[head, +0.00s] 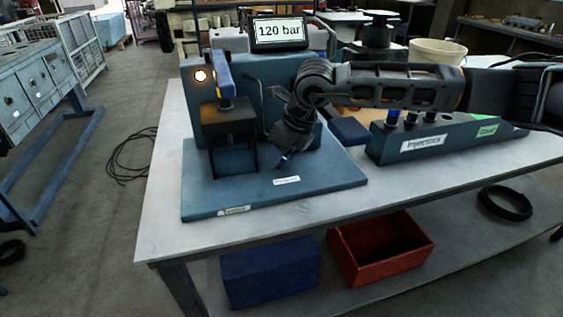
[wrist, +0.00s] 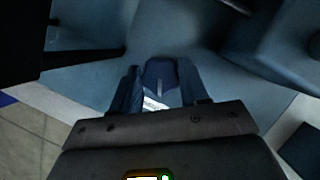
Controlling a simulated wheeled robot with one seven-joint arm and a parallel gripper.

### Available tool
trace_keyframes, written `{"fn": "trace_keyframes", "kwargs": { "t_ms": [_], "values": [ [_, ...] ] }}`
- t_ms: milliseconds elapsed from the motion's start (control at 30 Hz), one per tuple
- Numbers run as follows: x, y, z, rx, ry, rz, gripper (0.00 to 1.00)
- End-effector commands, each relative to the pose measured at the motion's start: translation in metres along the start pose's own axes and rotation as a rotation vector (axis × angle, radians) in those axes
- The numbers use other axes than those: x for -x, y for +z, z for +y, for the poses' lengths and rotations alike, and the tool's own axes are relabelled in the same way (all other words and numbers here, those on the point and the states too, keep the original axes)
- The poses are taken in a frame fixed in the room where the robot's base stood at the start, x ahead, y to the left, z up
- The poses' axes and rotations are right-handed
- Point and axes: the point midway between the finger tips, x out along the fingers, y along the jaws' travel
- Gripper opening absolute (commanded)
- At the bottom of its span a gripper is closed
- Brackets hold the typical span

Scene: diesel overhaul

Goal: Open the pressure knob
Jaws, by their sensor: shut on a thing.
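The test stand is a blue bench unit (head: 330,175) with a base plate, a back panel and a display (head: 279,31) reading "120 bar". My gripper (head: 284,155) reaches down from the right to the front of the stand, above a small white label (head: 286,180) on the base plate. In the wrist view its two fingers close on the dark blue pressure knob (wrist: 160,74), which has a pale line on its face. My gripper is shut on this knob. In the head view the fingers hide most of the knob.
The "Injectors" rack (head: 400,152) stands to the right. A red bin (head: 383,268) and a blue bin (head: 270,272) are below the tabletop. The table's front left is clear.

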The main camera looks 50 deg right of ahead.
Motion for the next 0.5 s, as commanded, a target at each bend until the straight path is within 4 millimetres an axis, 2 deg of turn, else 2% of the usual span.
{"fn": "trace_keyframes", "kwargs": {
  "t_ms": [200,500],
  "values": [
    [-0.0016,-0.0003,-0.0007,0.081,0.032,-0.001,0.14],
    [0.0002,0.0004,-0.0002,0.112,0.047,-0.001,0.14]
  ]
}}
